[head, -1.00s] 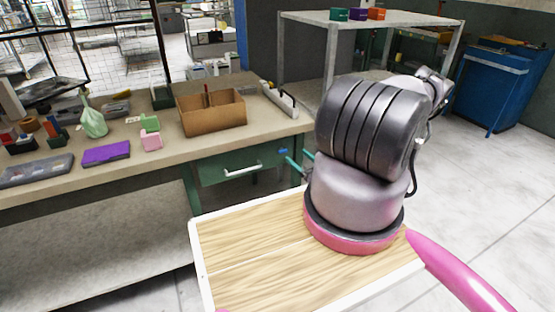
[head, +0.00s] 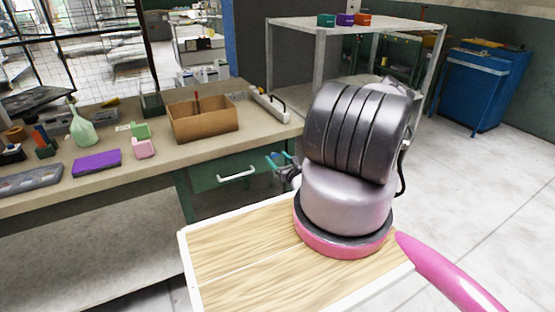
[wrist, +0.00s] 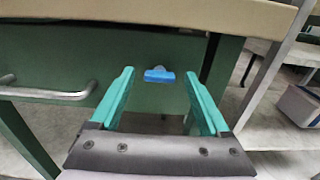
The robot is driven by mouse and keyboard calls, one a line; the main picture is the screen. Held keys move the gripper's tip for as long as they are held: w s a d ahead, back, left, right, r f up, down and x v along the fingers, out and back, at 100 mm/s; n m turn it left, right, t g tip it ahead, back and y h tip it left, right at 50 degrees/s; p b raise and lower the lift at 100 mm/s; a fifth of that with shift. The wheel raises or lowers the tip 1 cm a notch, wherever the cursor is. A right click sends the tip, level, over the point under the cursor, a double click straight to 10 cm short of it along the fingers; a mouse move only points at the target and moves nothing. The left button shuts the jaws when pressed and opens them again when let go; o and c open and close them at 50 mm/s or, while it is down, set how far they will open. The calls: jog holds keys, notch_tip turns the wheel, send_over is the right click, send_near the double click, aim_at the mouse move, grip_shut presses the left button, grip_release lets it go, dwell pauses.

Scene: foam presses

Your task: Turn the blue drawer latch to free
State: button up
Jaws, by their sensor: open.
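The blue latch (wrist: 159,75) is a small bar lying roughly level on the green drawer front, right of the drawer's handle, in the wrist view. My gripper (wrist: 159,82) is open, its teal fingers pointing at the drawer front with one on each side of the latch. The fingers look apart from the latch; how far its tips are from the front I cannot tell. In the head view my gripper (head: 279,161) is at the right end of the drawer (head: 215,171), and it largely hides the latch there.
The drawer's pale handle (head: 237,175) lies left of the latch. The workbench top (head: 190,150) overhangs the drawer and holds a cardboard box (head: 203,121) and several small things. A bench leg (wrist: 209,58) stands close right of the latch.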

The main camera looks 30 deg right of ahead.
jog(key=shift+w, duration=0.15)
grip_shut()
